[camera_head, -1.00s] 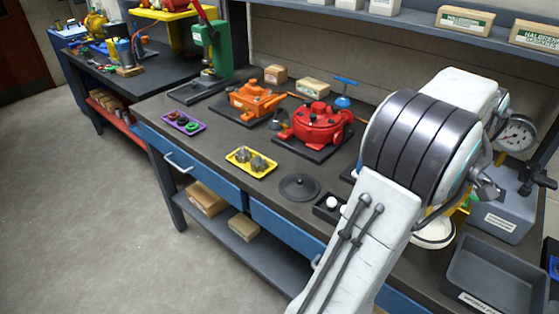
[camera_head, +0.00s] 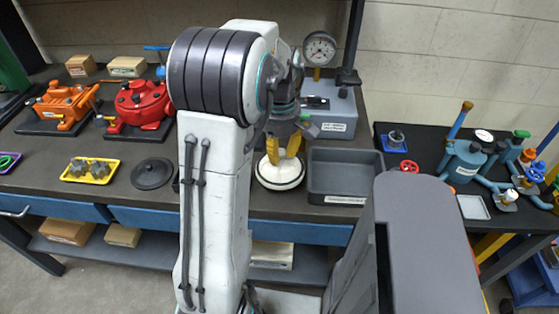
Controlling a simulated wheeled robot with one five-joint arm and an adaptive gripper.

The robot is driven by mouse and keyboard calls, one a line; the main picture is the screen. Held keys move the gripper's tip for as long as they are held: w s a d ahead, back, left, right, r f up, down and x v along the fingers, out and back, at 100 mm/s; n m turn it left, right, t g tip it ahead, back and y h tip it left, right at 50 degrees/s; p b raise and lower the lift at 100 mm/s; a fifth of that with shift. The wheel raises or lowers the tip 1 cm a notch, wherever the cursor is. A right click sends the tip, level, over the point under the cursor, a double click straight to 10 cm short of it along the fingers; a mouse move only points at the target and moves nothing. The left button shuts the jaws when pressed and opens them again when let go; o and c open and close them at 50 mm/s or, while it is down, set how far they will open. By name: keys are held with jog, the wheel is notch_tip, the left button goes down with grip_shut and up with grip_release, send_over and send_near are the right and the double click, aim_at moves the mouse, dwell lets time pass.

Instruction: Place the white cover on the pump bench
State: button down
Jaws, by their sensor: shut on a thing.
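The white cover (camera_head: 279,174) is a round white disc with a dark lower rim, near the middle of the view. My gripper (camera_head: 284,156) has yellow fingers shut on the top of the cover. The cover is over the front part of the grey workbench, left of the grey tray; whether it touches the top cannot be told. A separate bench (camera_head: 390,172) at the right carries blue pump-like parts (camera_head: 468,162) and pipes. No label shows which bench is the pump bench.
A grey tray (camera_head: 343,197) stands close right of the cover, with a grey box (camera_head: 330,112) and gauge (camera_head: 319,48) behind. A red motor (camera_head: 140,103), orange motor (camera_head: 62,104), black disc (camera_head: 152,174) and yellow tray (camera_head: 90,179) are left. A gap separates the benches.

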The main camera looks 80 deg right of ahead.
aim_at(280, 163)
jog(key=shift+f, duration=1.8)
jog(key=shift+f, duration=0.2)
jog(key=c, duration=1.1)
grip_release()
jog(key=shift+r, duration=0.1)
notch_tip(280, 163, up, 11)
jog(key=shift+r+b, duration=0.15)
jog(key=shift+b, duration=0.35)
jog(key=shift+r, duration=0.5)
